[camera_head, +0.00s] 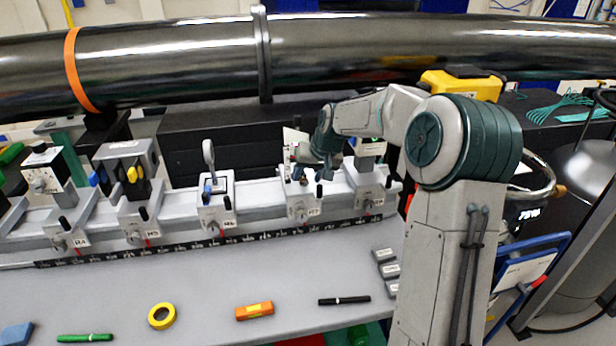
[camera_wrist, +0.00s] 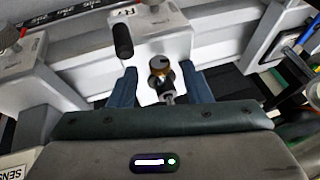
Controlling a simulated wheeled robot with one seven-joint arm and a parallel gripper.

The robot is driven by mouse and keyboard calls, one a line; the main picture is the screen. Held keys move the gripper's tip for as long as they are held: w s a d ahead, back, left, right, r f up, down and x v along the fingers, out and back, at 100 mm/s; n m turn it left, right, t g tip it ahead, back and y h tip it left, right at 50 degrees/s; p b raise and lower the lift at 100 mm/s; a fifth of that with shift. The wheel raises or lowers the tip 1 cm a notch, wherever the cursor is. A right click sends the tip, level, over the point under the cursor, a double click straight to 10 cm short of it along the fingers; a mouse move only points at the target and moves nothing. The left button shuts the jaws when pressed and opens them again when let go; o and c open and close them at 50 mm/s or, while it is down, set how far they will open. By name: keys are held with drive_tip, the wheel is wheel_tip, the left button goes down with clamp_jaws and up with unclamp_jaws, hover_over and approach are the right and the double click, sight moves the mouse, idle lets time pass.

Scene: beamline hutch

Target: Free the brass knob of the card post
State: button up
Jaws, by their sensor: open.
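My gripper (camera_wrist: 160,80) is open, with one blue-grey finger on each side of the knob and visible gaps between. The fingers do not appear to touch it. In the head view, the card post's white card (camera_head: 293,142) stands above its carriage (camera_head: 303,205), and my gripper (camera_head: 312,178) hangs in front of it, partly covering the post and knob area.
A black-handled lever (camera_wrist: 122,40) stands just left of the knob. Other carriages with optics, including a round lens mount (camera_head: 209,160), line the rail. A large dark pipe (camera_head: 350,52) crosses behind. The bench front holds a marker (camera_head: 344,300), an orange block (camera_head: 254,311) and yellow tape (camera_head: 153,316).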

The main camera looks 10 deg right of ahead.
drive_tip(key=shift+x, duration=1)
clamp_jaws()
